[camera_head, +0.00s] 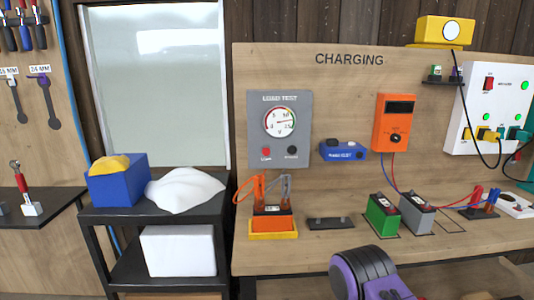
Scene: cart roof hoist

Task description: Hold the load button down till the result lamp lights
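The grey load test panel (252,130) is mounted on the wooden charging board. Its round dial (281,122) has a thin needle pointing to the right. Below the dial on the left is the red load button (265,151), with nothing touching it. Below the dial on the right is a dark round lamp (291,150), which looks unlit; its label is too small to read surely. Under the panel an orange-and-black battery (271,222) sits in a yellow tray, with orange and grey clamps at its top. Neither of my grippers shows.
A blue device (343,151) and an orange meter (394,123) are on the board. Green (382,215) and grey (416,213) batteries stand on the bench (320,258). A black shelf cart stands left. A purple-and-black part of mine shows low in front of the bench.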

